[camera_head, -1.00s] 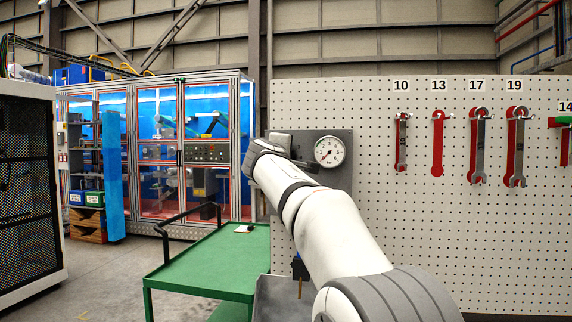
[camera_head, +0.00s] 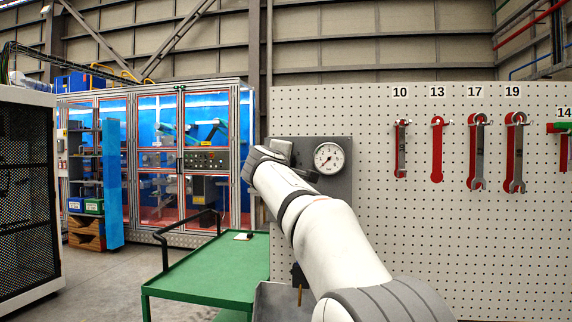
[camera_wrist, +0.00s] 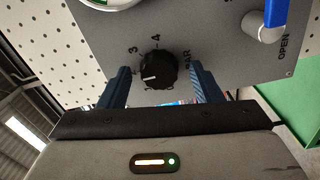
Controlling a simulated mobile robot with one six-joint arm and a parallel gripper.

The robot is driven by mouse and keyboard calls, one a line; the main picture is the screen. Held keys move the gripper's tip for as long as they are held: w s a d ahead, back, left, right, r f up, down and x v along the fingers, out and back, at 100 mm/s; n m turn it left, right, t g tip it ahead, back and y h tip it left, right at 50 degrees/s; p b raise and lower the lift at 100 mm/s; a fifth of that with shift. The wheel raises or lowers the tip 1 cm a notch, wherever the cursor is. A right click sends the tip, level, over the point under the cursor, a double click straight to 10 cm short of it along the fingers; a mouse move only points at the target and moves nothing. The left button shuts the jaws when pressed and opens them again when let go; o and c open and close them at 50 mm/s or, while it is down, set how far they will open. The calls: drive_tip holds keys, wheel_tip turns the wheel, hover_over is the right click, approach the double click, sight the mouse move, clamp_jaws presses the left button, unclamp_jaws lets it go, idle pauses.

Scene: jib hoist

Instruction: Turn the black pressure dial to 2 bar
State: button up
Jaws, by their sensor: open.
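My gripper (camera_wrist: 160,72) is open, one blue finger on each side of the dial, with gaps visible on both sides. In the head view the dial is hidden behind my arm. A round white gauge (camera_head: 329,158) shows there on the panel (camera_head: 340,184), its needle toward the lower left.
A blue-handled valve lever (camera_wrist: 275,14) beside an OPEN label sits at the wrist view's upper right. Wrenches (camera_head: 478,152) hang on the white pegboard (camera_head: 420,240) to the right. A green cart (camera_head: 215,265) stands below left.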

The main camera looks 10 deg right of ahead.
drive_tip(key=b+v, duration=0.1)
drive_tip(key=v, duration=0.7)
drive_tip(key=shift+b, duration=0.35)
drive_tip(key=s+d+f+m+g+y+p, duration=0.1)
drive_tip(key=s+d+f+m+g+p, duration=0.3)
drive_tip(key=s+f, duration=0.35)
drive_tip(key=s+d+f+m+g+y+p, duration=0.2)
drive_tip(key=s+f+g+p, duration=0.3)
drive_tip(key=f, duration=0.4)
drive_tip(key=s+a+f+m+g+y+p, duration=0.1)
drive_tip(key=s+f+p, duration=0.1)
drive_tip(key=s+f, duration=0.2)
drive_tip(key=s+a+f+m+g+y+p, duration=0.1)
drive_tip(key=s+f, duration=0.4)
drive_tip(key=s, duration=0.6)
drive_tip(key=s+a+f+m+g+y+p, duration=0.1)
drive_tip(key=s+f+m+g+y+p, duration=0.1)
drive_tip(key=s, duration=0.6)
wheel_tip(320, 180, down, 3)
drive_tip(key=shift+m+g+p, duration=0.5)
drive_tip(key=shift+m+p, duration=0.2)
drive_tip(key=shift+p, duration=0.55)
drive_tip(key=shift+s, duration=0.1)
